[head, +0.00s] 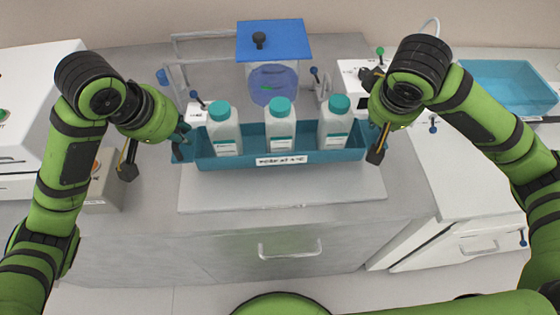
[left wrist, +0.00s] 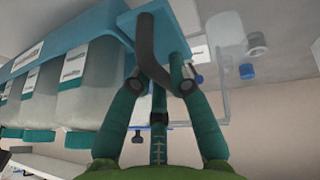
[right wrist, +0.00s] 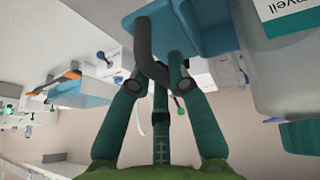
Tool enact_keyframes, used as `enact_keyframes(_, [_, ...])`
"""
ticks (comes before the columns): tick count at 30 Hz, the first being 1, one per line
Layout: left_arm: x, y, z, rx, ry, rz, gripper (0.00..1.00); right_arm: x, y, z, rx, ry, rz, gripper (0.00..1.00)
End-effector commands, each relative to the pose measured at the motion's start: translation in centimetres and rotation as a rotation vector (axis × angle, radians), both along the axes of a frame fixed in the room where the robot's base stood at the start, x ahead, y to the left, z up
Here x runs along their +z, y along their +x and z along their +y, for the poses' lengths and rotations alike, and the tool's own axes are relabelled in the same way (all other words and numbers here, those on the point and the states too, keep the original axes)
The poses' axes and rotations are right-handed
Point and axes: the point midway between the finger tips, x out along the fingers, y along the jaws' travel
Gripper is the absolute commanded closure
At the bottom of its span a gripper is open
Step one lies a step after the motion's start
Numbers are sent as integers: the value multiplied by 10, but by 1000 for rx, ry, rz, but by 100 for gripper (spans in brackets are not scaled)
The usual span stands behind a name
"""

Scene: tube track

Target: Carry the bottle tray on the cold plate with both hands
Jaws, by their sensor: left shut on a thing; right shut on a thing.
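The teal bottle tray (head: 220,161) holds three white bottles with teal caps, the left one (head: 224,132), the middle one (head: 281,128) and the right one (head: 335,125), all upright. The tray is over the pale cold plate (head: 290,193); whether it touches the plate is hard to tell. My left gripper (head: 181,148) is shut on the tray's left end, and the left wrist view shows its fingers on the teal handle (left wrist: 128,22). My right gripper (head: 378,148) is shut on the tray's right end, with the teal handle (right wrist: 185,25) between its fingers in the right wrist view.
Behind the tray stands a clear vessel with a blue lid (head: 273,42). A teal bin (head: 508,85) is on the right counter. A beige box (head: 103,180) stands left. The front strip of the plate is clear above a drawer handle (head: 290,249).

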Motion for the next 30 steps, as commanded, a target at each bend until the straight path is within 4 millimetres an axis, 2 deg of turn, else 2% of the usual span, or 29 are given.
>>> enact_keyframes(11, [-9,0,-1,-2,-4,-4,100,-10,0,2,6,3,-2,100])
enact_keyframes(30, [-49,0,-1,-2,-4,-4,100,-50,0,2,5,3,-2,100])
